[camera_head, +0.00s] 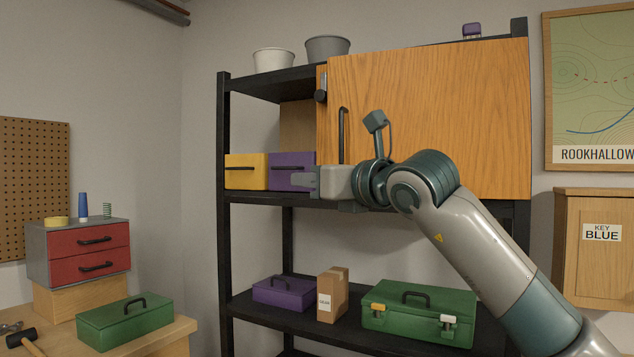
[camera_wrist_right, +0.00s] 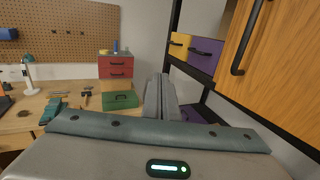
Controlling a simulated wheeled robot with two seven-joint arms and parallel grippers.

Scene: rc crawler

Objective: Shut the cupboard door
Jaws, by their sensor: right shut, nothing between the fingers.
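The cupboard door (camera_head: 430,120) is a large orange-brown wooden panel on the upper part of a black shelf unit, with a black vertical handle (camera_head: 343,135) near its left edge. Its left edge and a dark fitting there show; I cannot tell how far the door stands open. In the right wrist view the door (camera_wrist_right: 280,70) is at the right, with its handle (camera_wrist_right: 248,40). My right gripper (camera_head: 300,180) is shut and empty, pointing left below the handle, in front of the purple bin; its fingers also show in the wrist view (camera_wrist_right: 160,90). My left gripper is not in view.
A yellow bin (camera_head: 246,171) and a purple bin (camera_head: 290,158) sit left of the door. Below are a purple case (camera_head: 284,293), a carton (camera_head: 332,296) and a green toolbox (camera_head: 419,312). A workbench (camera_head: 178,330) stands at left. A wall cabinet (camera_head: 590,265) is at right.

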